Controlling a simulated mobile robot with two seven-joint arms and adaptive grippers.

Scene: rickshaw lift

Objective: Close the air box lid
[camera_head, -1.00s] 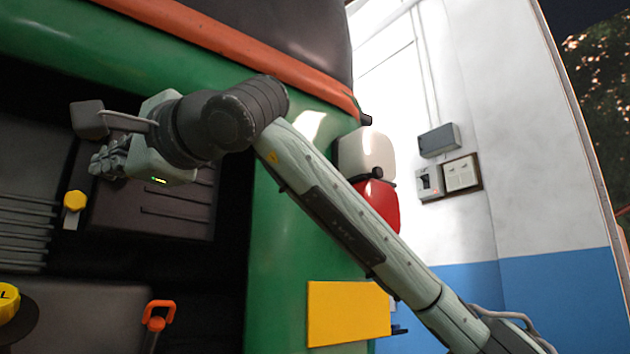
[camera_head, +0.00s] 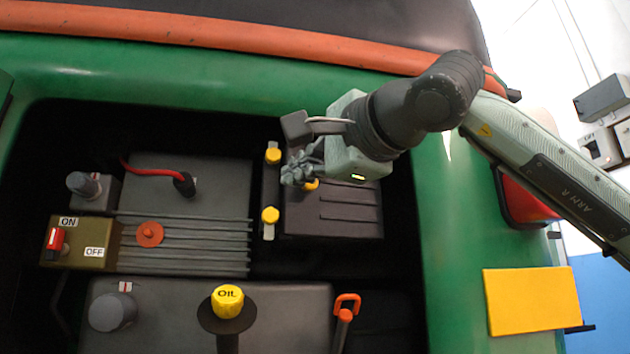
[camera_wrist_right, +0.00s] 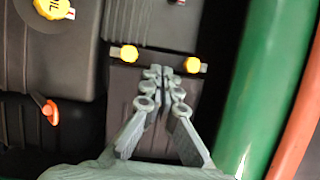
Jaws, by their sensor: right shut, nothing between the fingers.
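The air box is the dark ribbed box (camera_head: 333,215) on the right side of the green bay. Its lid looks flat against it; I cannot tell whether it is fully shut. Yellow-knobbed latches sit at its left edge, an upper one (camera_head: 272,155) and a lower one (camera_head: 270,215). Another yellow knob shows partly behind my gripper. My right gripper (camera_head: 297,168) is shut and empty, in front of the box's upper left part. In the right wrist view its fingertips (camera_wrist_right: 165,72) lie over the box (camera_wrist_right: 122,88), between two yellow knobs. My left gripper is not in view.
Left of the box are a finned battery-like unit (camera_head: 190,240) with a red cable and a switch box (camera_head: 82,242). Below are a yellow OIL cap (camera_head: 228,300) and an orange handle (camera_head: 346,302). The green body (camera_head: 455,250) frames the bay.

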